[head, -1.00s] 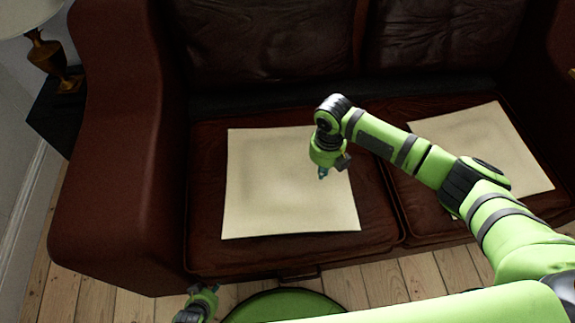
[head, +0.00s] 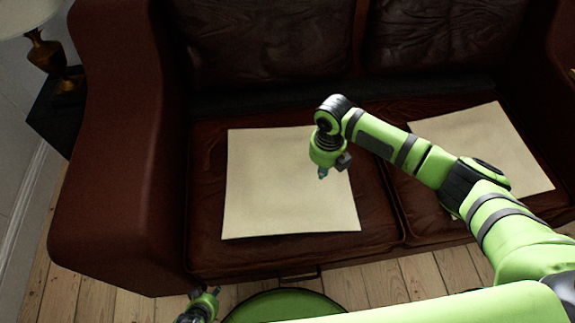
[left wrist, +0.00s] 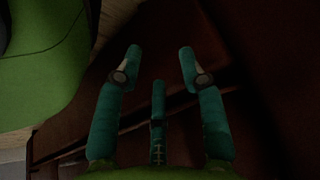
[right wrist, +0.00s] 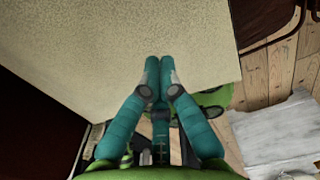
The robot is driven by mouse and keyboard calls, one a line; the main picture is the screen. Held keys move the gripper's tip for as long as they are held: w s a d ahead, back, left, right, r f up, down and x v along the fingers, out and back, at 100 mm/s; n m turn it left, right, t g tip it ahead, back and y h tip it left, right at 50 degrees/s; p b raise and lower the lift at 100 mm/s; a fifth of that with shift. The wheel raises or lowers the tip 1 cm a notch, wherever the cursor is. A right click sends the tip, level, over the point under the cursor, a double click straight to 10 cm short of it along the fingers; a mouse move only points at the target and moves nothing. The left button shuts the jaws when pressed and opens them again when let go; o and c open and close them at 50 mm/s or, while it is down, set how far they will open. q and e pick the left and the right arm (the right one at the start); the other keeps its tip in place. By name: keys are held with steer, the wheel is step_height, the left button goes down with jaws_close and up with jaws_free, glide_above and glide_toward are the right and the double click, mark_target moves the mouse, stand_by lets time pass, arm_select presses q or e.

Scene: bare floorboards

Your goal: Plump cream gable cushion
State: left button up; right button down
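Two flat cream square cushions lie on the brown sofa seat in the head view, a left one (head: 275,195) and a right one (head: 480,145). I cannot tell which is the gable cushion. My right gripper (head: 322,174) points down over the right part of the left cushion. In the right wrist view its fingertips (right wrist: 159,66) meet with nothing seen between them, and the cream surface (right wrist: 150,35) fills the upper middle. I cannot tell whether they touch it. My left gripper (head: 207,296) is low in front of the sofa; its fingers (left wrist: 165,62) are apart and empty.
The brown leather sofa (head: 115,190) has a high backrest and a wide left arm. A side table (head: 52,115) with a brass lamp (head: 47,60) stands at the far left. Bare floorboards (head: 65,285) run along the front.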

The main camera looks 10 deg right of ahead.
mark_target(320, 184)
steer(key=shift+f+b, duration=1.25)
steer(key=shift+f, duration=0.7)
steer(key=shift+f, duration=0.2)
steer(key=shift+s+r, duration=0.1)
steer(key=shift+s, duration=0.05)
steer(key=shift+a+r+p, duration=0.1)
steer(key=shift+r+p, duration=0.2)
step_height(320, 184, up, 5)
steer(key=p, duration=0.5)
steer(key=shift+f, duration=0.1)
